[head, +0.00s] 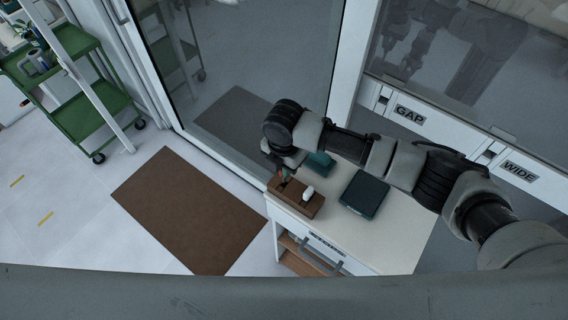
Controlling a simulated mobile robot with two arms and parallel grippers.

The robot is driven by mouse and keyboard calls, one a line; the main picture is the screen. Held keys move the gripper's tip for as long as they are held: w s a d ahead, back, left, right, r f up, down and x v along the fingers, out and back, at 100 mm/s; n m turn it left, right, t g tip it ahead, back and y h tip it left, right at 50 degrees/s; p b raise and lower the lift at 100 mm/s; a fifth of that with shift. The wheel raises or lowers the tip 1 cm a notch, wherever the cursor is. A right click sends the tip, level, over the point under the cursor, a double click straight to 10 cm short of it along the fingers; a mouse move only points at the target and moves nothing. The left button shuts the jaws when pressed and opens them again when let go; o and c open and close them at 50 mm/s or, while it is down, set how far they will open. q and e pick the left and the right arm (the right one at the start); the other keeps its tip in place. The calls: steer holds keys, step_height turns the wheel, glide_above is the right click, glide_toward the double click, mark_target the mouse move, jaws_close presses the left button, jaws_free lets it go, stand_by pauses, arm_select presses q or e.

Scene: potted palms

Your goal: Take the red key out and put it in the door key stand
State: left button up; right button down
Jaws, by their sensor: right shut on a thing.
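My right gripper (281,171) reaches in from the right over the white cabinet, its fingers pointing down at the left end of a brown wooden key stand (314,211). It is shut on a small reddish thing that looks like the red key (285,178). The wrist hides much of it, and I cannot tell whether it sits in the stand or just above it. A white key or tag (308,193) stands in the right part of the stand. My left gripper is out of view.
A dark tablet-like case (364,194) and a teal object (320,162) lie on the white cabinet top (400,240). Glass panels stand behind, with labels GAP (410,114) and WIDE (520,171). A brown mat (190,210) and a green cart (85,110) are at left.

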mark_target(284, 182)
steer(key=shift+p, duration=0.45)
stand_by(0.6)
steer(key=shift+f+b, duration=1.45)
steer(key=shift+f, duration=0.8)
steer(key=c, duration=1)
jaws_free()
step_height(284, 182, up, 11)
steer(key=b, duration=0.2)
steer(key=shift+b, duration=0.35)
steer(key=shift+s+f, duration=0.1)
steer(key=shift+f, duration=0.05)
